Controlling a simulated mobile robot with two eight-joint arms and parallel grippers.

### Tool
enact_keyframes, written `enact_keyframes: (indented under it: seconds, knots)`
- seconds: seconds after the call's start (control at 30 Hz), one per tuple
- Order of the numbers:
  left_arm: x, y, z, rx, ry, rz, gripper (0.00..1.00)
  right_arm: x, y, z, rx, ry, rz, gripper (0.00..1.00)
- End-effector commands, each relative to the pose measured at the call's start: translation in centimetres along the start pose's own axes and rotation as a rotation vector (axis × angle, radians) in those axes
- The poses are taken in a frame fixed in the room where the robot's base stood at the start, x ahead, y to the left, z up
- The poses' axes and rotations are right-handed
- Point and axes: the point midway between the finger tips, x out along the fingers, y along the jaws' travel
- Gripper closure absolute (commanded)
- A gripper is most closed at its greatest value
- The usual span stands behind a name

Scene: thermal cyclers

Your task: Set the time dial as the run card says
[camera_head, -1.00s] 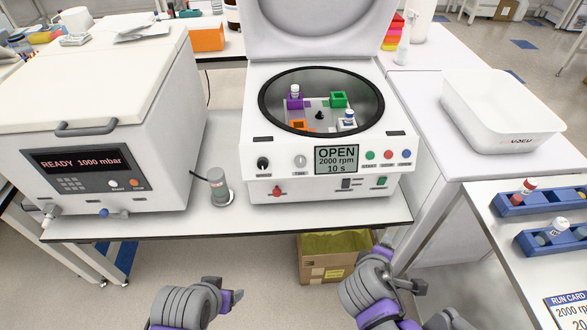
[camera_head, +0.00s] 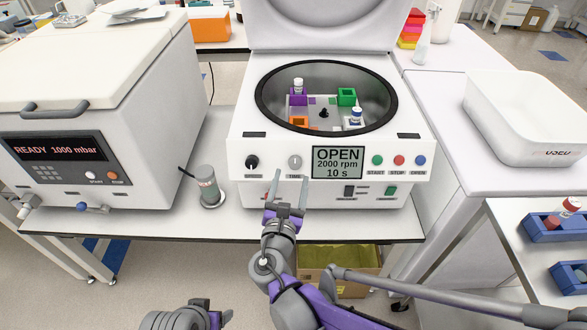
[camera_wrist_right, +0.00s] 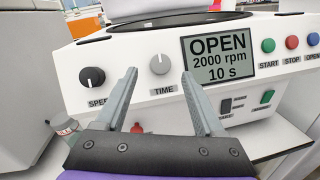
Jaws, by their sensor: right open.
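The time dial (camera_head: 295,162) is a light grey knob on the front panel of the centrifuge (camera_head: 235,155). In the right wrist view the time dial (camera_wrist_right: 160,63) shows above its TIME label, between and beyond the fingertips. My right gripper (camera_head: 291,180) is open and empty just below and in front of it, apart from it; its fingers also show in the wrist view (camera_wrist_right: 160,82). The display (camera_head: 337,162) reads OPEN, 2000 rpm, 10 s. The run card is out of view now. My left gripper (camera_head: 200,308) is low in front of the bench; its jaws are unclear.
The black speed dial (camera_head: 252,162) is left of the time dial. START (camera_head: 377,160), STOP (camera_head: 399,160) and OPEN (camera_head: 420,160) buttons sit right of the display. The centrifuge lid is up, with tubes in the rotor. A grey cylinder (camera_head: 208,187) stands to the left.

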Motion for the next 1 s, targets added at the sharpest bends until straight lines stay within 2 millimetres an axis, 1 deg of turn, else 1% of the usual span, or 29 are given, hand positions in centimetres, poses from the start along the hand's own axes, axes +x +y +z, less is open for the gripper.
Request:
enact_keyframes:
  seconds: [0.03, 0.1, 0.2, 0.3, 0.43, 0.63, 0.67, 0.7, 0.87, 1.0]
  knots:
    - [0.2, 0.0, 0.1, 0.000, -0.001, 0.000, 0.30, 1.1, -0.1, -0.1, 0.000, -0.001, -0.003, 0.30]
    - [0.3, 0.0, 0.1, 0.000, -0.001, 0.000, 0.30, 2.2, -0.1, -0.1, 0.000, 0.000, -0.002, 0.30]
    - [0.4, 0.0, 0.1, 0.000, -0.001, 0.000, 0.30, 3.5, -0.1, 0.0, 0.000, 0.000, -0.002, 0.30]
    - [0.4, 0.0, 0.2, 0.000, -0.002, 0.000, 0.30, 4.2, 0.0, -0.1, 0.002, 0.001, -0.001, 0.30]
    - [0.5, 0.0, 0.2, 0.000, -0.002, 0.000, 0.30, 4.7, 0.0, 0.0, 0.002, 0.001, 0.000, 0.30]
    - [0.5, 0.0, 0.2, 0.000, -0.002, 0.000, 0.30, 4.7, 0.0, 0.0, 0.002, 0.001, 0.000, 0.30]
    - [0.5, 0.0, 0.2, 0.000, -0.002, 0.000, 0.30, 4.7, 0.0, 0.0, 0.002, 0.001, 0.000, 0.31]
    - [0.5, 0.0, 0.2, 0.000, -0.002, 0.000, 0.30, 4.6, 0.0, 0.0, 0.002, 0.001, 0.000, 0.39]
    - [0.5, 0.0, 0.2, 0.000, -0.002, 0.000, 0.30, 4.6, 0.0, 0.0, 0.002, 0.001, 0.000, 0.67]
    - [0.5, 0.0, 0.2, 0.000, -0.002, 0.000, 0.30, 4.6, 0.0, 0.0, 0.002, 0.001, 0.000, 0.93]
